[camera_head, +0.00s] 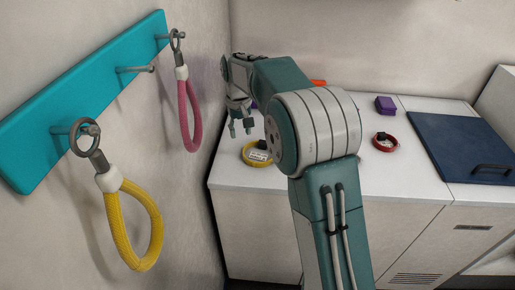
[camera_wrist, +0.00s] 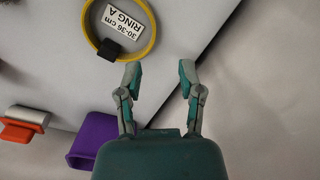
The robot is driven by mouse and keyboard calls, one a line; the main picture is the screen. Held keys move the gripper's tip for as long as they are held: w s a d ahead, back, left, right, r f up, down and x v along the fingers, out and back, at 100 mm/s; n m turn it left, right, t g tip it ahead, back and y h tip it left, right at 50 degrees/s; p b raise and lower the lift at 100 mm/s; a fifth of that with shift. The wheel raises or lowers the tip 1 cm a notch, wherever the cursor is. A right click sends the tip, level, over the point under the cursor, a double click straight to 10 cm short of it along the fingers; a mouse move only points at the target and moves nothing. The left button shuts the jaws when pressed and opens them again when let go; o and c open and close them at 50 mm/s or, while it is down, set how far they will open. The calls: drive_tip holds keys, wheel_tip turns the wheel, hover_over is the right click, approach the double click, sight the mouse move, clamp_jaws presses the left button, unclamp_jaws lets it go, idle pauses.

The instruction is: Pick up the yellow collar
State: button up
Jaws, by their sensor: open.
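The yellow collar (camera_head: 257,164) lies as a ring on the white counter near its left end, partly hidden by my arm. In the wrist view the collar (camera_wrist: 153,33) is at the upper left, cut by the top edge, with a black buckle (camera_wrist: 109,49) and a white tag reading "30-36 cm RING A". My gripper (camera_head: 240,128) is above the counter, up and left of the collar in the head view. In the wrist view my gripper (camera_wrist: 159,72) has its fingers apart with nothing between them; the collar lies beyond and left of them.
A teal wall rack (camera_head: 90,95) holds a yellow leash loop (camera_head: 111,215) and a pink one (camera_head: 182,115) at left. The counter (camera_head: 225,174) also holds a red collar (camera_head: 376,138), a purple box (camera_head: 385,105) and a dark blue panel (camera_head: 465,145). A purple holder (camera_wrist: 95,140) is near my gripper.

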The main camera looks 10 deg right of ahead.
hover_over(245, 157)
drive_tip(key=f, duration=0.5)
drive_tip(key=shift+w+a+f, duration=0.15)
drive_tip(key=shift+a+f, duration=0.05)
drive_tip(key=shift+a, duration=0.15)
drive_tip(key=f, duration=0.5)
drive_tip(key=shift+d+f, duration=0.15)
drive_tip(key=shift+d, duration=0.25)
clamp_jaws()
